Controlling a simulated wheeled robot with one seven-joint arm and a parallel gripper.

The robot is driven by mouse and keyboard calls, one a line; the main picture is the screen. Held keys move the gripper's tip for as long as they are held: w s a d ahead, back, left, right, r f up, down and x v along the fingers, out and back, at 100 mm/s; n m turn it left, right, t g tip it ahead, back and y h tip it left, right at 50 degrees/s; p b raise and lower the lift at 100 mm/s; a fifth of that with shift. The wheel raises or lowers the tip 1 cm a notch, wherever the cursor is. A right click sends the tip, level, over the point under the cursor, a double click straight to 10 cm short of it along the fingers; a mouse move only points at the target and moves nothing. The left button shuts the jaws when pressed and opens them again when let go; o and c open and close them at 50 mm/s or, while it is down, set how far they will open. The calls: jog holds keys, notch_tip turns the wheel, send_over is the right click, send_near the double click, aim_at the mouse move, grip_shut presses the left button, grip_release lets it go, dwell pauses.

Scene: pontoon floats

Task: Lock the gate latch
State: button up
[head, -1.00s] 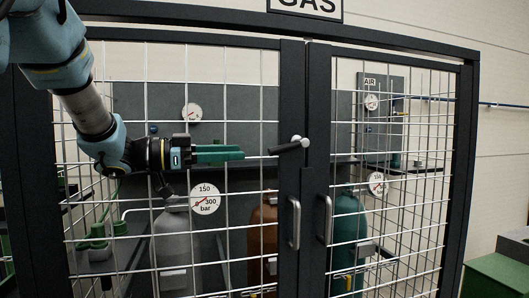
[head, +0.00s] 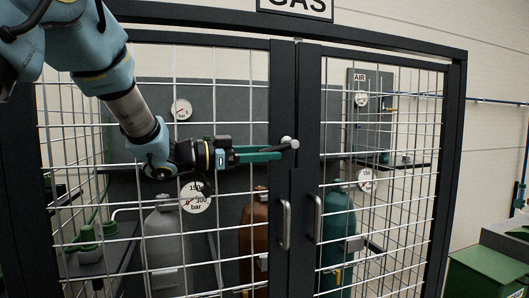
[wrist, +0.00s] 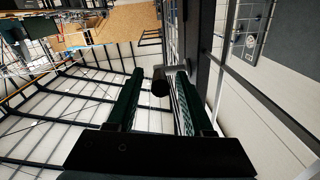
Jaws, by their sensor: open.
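The gate latch (head: 287,144) is a black lever with a pale round knob, at the meeting stiles of the mesh double gate (head: 295,215) in the head view. The lever points left and slightly down. My gripper (head: 274,153) has come in from the left, and its green fingers reach the lever and partly hide it. In the wrist view my gripper (wrist: 160,76) is open. The round dark end of the latch lever (wrist: 160,88) shows in the gap between the two fingers, apart from both as far as I can tell.
Two vertical pull handles, left (head: 285,224) and right (head: 318,218), sit below the latch. Gas cylinders and gauges stand behind the mesh. A green cabinet (head: 488,272) is at the right.

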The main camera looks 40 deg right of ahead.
grip_shut()
dwell(0.3)
dwell(1.1)
